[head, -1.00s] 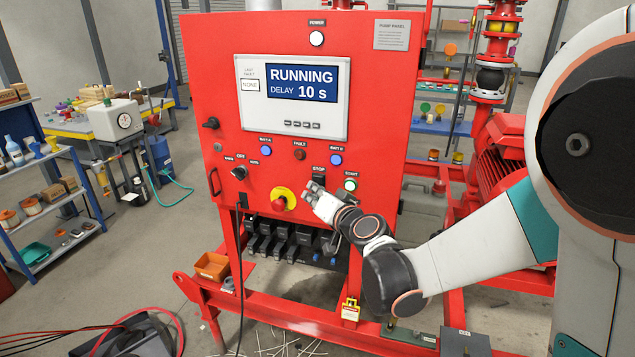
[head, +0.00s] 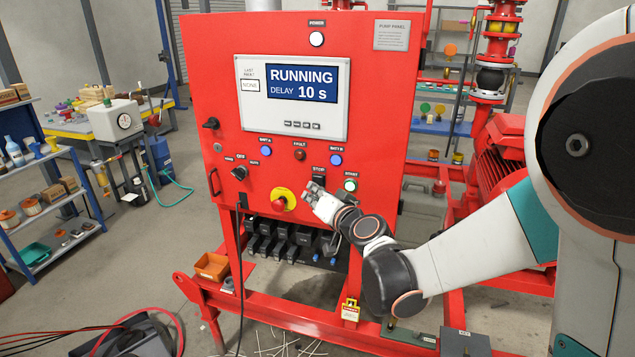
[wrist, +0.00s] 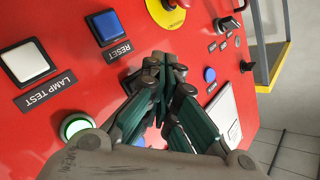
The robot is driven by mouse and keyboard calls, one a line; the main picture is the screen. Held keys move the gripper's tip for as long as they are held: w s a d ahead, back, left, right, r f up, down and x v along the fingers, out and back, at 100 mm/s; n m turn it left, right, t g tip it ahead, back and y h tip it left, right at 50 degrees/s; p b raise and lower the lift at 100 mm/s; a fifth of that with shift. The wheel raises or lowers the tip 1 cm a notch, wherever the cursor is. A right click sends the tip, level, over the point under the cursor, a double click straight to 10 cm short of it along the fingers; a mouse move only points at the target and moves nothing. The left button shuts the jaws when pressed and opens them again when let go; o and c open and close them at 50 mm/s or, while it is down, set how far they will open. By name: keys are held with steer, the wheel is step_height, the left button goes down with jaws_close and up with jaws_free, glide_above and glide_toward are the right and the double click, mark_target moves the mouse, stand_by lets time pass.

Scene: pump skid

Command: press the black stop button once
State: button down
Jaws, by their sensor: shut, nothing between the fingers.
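The red pump panel (head: 215,95) carries a STOP label with the black stop button (head: 320,181) below it, partly covered by my gripper in the head view. My gripper (head: 309,190) is shut and empty, its fingertips close to the panel just at the lower left of the stop button. I cannot tell whether they touch anything. In the wrist view the shut fingers (wrist: 167,62) point at the panel, and the stop button is hidden behind them. The display (head: 300,82) reads RUNNING, DELAY 10 s.
The green-ringed START button (head: 350,185) is right of the stop button. A red emergency knob on a yellow disc (head: 283,199) is to the left. The wrist view shows a blue RESET button (wrist: 107,27) and a white LAMP TEST button (wrist: 27,62) close by.

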stand_by(0.3)
steer(key=shift+w+d, duration=0.15)
steer(key=shift+w, duration=0.25)
steer(key=shift+w+d, duration=0.15)
steer(key=shift+w, duration=0.25)
stand_by(0.6)
steer(key=shift+s, duration=0.15)
stand_by(0.3)
steer(key=shift+s+a+b, duration=0.3)
steer(key=shift+s+b, duration=0.05)
steer(key=shift+s, duration=0.35)
steer(key=s, duration=0.1)
steer(key=s+a, duration=0.1)
steer(key=s, duration=0.2)
steer(key=shift+s+a, duration=0.35)
stand_by(0.5)
